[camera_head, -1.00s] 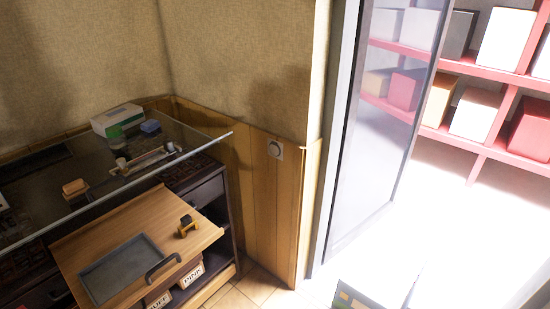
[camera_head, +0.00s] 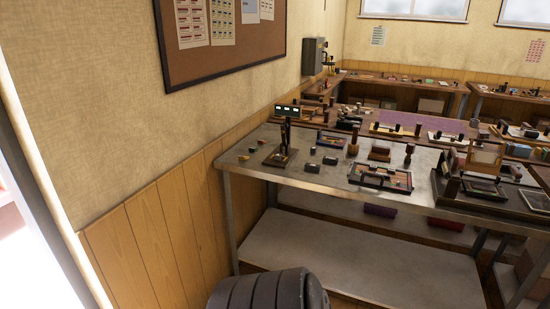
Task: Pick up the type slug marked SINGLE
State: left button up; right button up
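No type slug with a readable SINGLE mark shows; the labels are too small to read at this distance. Several small dark blocks, possibly slugs, lie at the near left of the metal-topped table (camera_head: 232,167), one of them a small block (camera_head: 311,168) near its front edge. A small press-like stand (camera_head: 281,150) with a lit green display (camera_head: 287,111) stands beside them. A tray with coloured strips (camera_head: 380,177) lies further right on the same table. Neither of my grippers is in view.
A lower shelf (camera_head: 350,265) under the table is mostly bare. A framed device (camera_head: 485,160) stands at the table's right. More cluttered benches run along the back wall. A pinboard (camera_head: 225,40) and a grey wall box (camera_head: 314,57) hang at left.

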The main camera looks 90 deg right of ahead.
aim_at(325, 159)
jog(key=z, duration=2.5)
jog(key=i+l+z, duration=0.3)
jog(key=i+z, duration=0.3)
jog(key=i, duration=0.2)
jog(key=l, duration=0.05)
